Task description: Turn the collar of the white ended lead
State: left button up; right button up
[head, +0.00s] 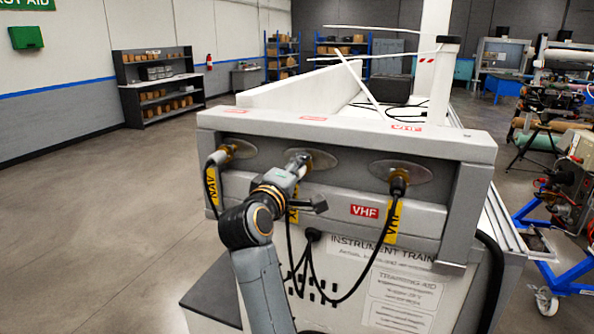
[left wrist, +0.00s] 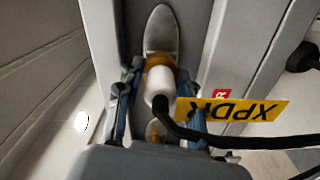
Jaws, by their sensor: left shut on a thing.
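The white-ended lead (left wrist: 158,82) sits at the middle socket of the grey panel, with a yellow XPDR tag (left wrist: 240,110) on its black cable. A brass-coloured collar (left wrist: 157,62) shows behind the white end, against an oval metal plate (left wrist: 162,30). My left gripper (head: 297,166) is at this middle socket, and in the left wrist view its fingers (left wrist: 160,100) lie on both sides of the white end, shut on the lead. In the head view the gripper hides much of the lead. My right gripper is not in view.
The NAV lead (head: 217,157) is plugged in at the left and the VHF lead (head: 398,185) at the right. Their black cables hang down the panel front. The grey housing (head: 470,215) surrounds the sockets. Open floor (head: 100,220) lies to the left.

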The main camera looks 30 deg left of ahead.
pick_arm(q)
jog(key=shift+r, duration=0.15)
jog(key=o, duration=1.2)
jog(key=shift+w, duration=0.15)
jog(key=shift+w+d, duration=0.1)
jog(key=shift+w, duration=0.05)
